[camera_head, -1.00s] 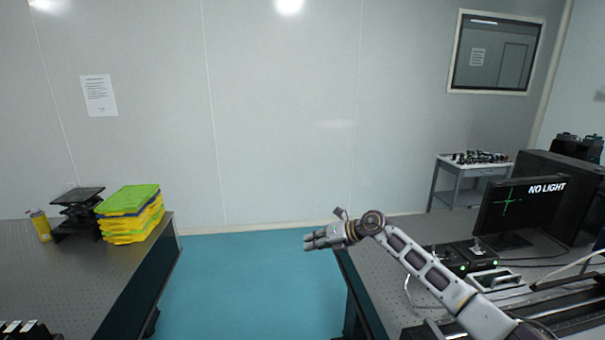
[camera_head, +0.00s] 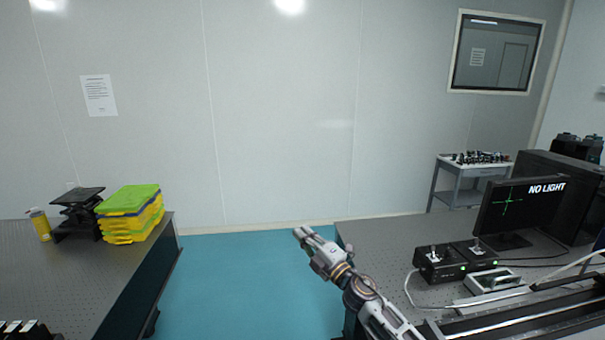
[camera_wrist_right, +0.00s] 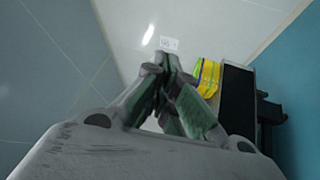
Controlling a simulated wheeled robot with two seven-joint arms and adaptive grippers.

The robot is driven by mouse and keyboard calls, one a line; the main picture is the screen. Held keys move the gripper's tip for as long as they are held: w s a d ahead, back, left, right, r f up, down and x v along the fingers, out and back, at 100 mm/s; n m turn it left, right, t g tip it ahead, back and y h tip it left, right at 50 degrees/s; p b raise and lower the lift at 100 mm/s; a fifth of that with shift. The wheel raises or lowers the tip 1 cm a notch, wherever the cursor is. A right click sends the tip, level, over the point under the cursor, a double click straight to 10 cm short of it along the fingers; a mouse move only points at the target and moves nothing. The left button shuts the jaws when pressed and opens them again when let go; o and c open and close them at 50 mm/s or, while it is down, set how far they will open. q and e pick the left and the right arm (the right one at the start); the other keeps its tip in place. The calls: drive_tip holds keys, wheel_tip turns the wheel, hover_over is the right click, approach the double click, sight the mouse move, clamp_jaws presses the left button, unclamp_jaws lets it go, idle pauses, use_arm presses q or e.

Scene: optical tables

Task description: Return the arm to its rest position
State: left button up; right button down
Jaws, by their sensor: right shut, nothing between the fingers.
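My right gripper (camera_head: 304,233) is in the head view, at the end of my right arm, which comes in from the bottom right. It is over the teal floor between the two tables, beside the left edge of the right table. It is shut and empty. In the right wrist view its fingers (camera_wrist_right: 166,62) are together at the tips with nothing between them. My left gripper is in neither view.
The right optical table (camera_head: 385,245) carries control boxes (camera_head: 440,262), a monitor (camera_head: 515,208) reading "NO LIGHT" and rails. The left table (camera_head: 95,275) holds yellow and green trays (camera_head: 132,215), a black stand (camera_head: 78,210) and a yellow bottle (camera_head: 40,224). The teal floor (camera_head: 235,285) between is clear.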

drive_tip(key=s+d+f+m+g+h, duration=0.1)
drive_tip(key=s+d+f+m+h, duration=0.55)
drive_tip(key=d+f+m, duration=0.2)
drive_tip(key=s+d+f+m+g+h, duration=0.1)
drive_tip(key=s+d+f+m+h, duration=0.4)
drive_tip(key=d+f+m+h, duration=0.35)
drive_tip(key=s+d+f+m+g+y, duration=0.1)
drive_tip(key=s+d+f+m+g, duration=0.2)
drive_tip(key=s, duration=0.6)
drive_tip(key=s+f+m+g, duration=0.1)
drive_tip(key=s+f+g, duration=0.25)
drive_tip(key=s, duration=0.55)
drive_tip(key=s+d+f+m+g+y, duration=0.1)
drive_tip(key=s+d+f+m+g, duration=0.15)
drive_tip(key=s+g, duration=0.45)
drive_tip(key=s+f+t, duration=0.1)
drive_tip(key=s+f, duration=0.1)
drive_tip(key=f, duration=1.5)
drive_tip(key=s+f, duration=0.3)
drive_tip(key=f, duration=1.4)
drive_tip(key=s+d+f+n, duration=0.1)
drive_tip(key=s+d+f, duration=0.2)
drive_tip(key=s+f, duration=1.6)
drive_tip(key=shift+s+d+g, duration=0.2)
drive_tip(key=shift+s+g, duration=0.25)
drive_tip(key=shift+s, duration=0.9)
